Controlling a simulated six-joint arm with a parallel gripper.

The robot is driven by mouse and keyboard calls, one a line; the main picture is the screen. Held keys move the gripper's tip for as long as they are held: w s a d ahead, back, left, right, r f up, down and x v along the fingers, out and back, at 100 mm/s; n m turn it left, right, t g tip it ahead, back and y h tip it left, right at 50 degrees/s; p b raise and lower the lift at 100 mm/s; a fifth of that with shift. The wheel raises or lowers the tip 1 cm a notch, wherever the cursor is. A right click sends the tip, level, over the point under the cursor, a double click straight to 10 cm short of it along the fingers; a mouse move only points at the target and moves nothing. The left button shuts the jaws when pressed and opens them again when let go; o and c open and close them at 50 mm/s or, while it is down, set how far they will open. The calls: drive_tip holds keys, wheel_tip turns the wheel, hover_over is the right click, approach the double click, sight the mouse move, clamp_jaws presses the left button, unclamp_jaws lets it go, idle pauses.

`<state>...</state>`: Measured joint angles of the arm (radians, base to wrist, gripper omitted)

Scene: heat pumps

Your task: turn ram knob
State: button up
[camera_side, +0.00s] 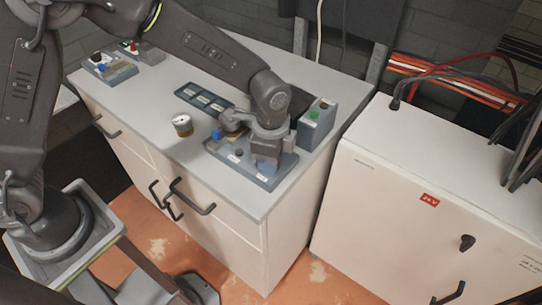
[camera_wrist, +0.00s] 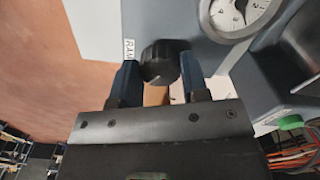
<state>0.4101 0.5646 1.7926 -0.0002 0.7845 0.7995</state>
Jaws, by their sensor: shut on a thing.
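The ram knob (camera_wrist: 165,58) is black with a ridged rim and sits on a grey panel (camera_wrist: 100,25) beside a small white "RAM" label (camera_wrist: 129,49). My gripper (camera_wrist: 158,74) has its two blue fingers on either side of the knob and is shut on it. In the side view my gripper (camera_side: 265,163) points down at the right part of the grey-blue panel (camera_side: 231,160) on the cabinet top. There the knob is hidden behind my gripper.
A white-faced gauge (camera_wrist: 236,14) is beside the knob. A grey box with a green button (camera_side: 314,115) stands close to the right of my gripper. A small round pot (camera_side: 182,126) and a blue knob (camera_side: 216,134) are to its left. The cabinet top's front left (camera_side: 140,115) is clear.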

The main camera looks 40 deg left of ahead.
drive_tip(key=shift+m, duration=0.8)
drive_tip(key=o, duration=0.9)
wheel_tip(320, 180, up, 14)
drive_tip(key=shift+f, duration=0.1)
